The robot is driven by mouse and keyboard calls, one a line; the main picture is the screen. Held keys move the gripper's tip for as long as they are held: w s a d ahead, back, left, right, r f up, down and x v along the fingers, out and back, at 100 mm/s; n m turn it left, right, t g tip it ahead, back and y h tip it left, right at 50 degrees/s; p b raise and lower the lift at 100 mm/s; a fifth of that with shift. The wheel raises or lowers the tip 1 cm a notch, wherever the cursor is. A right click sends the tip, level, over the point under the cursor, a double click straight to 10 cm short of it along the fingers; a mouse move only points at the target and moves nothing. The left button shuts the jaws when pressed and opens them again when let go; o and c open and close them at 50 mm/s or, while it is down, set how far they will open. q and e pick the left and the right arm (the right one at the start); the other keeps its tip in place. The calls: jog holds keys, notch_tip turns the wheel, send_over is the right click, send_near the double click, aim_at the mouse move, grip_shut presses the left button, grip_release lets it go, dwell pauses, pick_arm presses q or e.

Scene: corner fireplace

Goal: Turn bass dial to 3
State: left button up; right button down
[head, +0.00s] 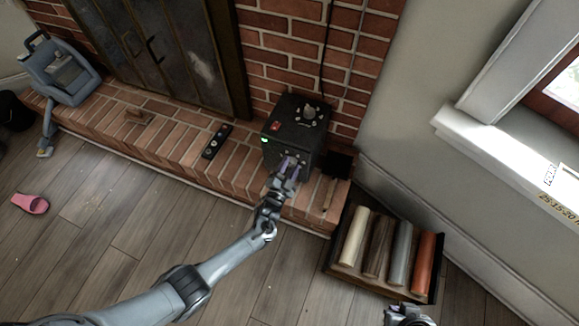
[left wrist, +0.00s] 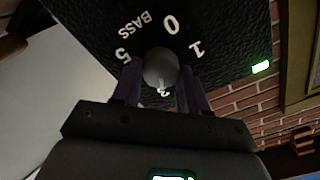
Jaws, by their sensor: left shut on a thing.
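The black amplifier box (head: 292,143) stands on the brick hearth in the head view, with a red switch and a knob on its top. In the left wrist view its black face (left wrist: 95,18) carries the label BASS and the numerals 0, 1 and 5. The round grey bass dial (left wrist: 160,66) sits between the fingers of my left gripper (left wrist: 161,80), which is shut on it. Other numerals are hidden. My left gripper (head: 288,170) also shows at the box's front. My right gripper (head: 408,315) is cut off at the bottom edge.
A remote (head: 216,141) lies on the hearth left of the box. A dark crate (head: 338,262) with several rolls stands on the floor at right. A blue-grey appliance (head: 65,72) is at far left, and a pink slipper (head: 31,203) lies on open floor.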

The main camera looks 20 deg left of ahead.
pick_arm(q)
jog(key=o, duration=1.1)
jog(key=shift+c, duration=0.2)
jog(key=shift+s+r+p, duration=0.1)
jog(key=shift+s+p, duration=0.4)
jog(key=shift+s, duration=0.1)
jog(key=s+p, duration=0.4)
jog(key=s, duration=0.5)
jog(key=shift+s, duration=0.35)
jog(key=shift+a, duration=0.1)
